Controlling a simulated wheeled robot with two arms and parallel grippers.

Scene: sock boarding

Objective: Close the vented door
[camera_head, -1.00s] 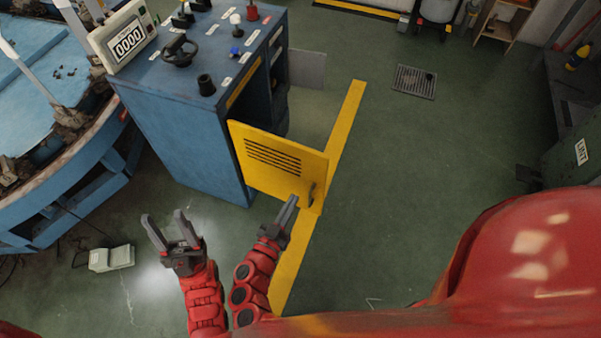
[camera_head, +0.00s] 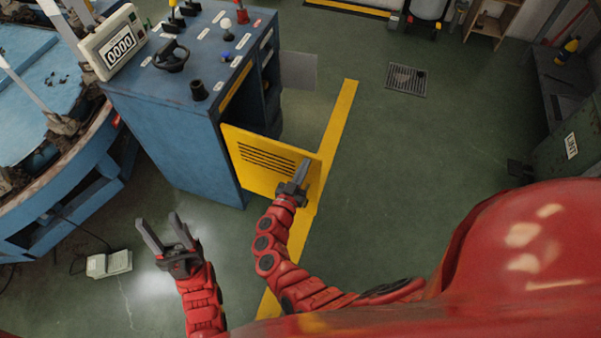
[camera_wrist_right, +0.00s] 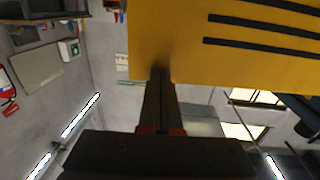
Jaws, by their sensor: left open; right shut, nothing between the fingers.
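The yellow vented door (camera_head: 245,157) stands open from the front of the blue cabinet (camera_head: 180,140), its dark slots facing me. My right gripper (camera_head: 304,170) is shut and empty, with its fingertips at the door's face near the free edge. In the right wrist view the shut fingers (camera_wrist_right: 161,85) reach the yellow panel (camera_wrist_right: 190,60) by its edge; I cannot tell for sure whether they touch. The door's handle is hidden behind the gripper in the head view. My left gripper (camera_head: 163,235) is open and empty, over the floor left of the door.
A counter display (camera_head: 115,42), a handwheel (camera_head: 171,56) and knobs sit on the cabinet top. A grey panel (camera_head: 298,70) stands beyond the cabinet opening. A pale box (camera_head: 109,264) lies on the floor at left.

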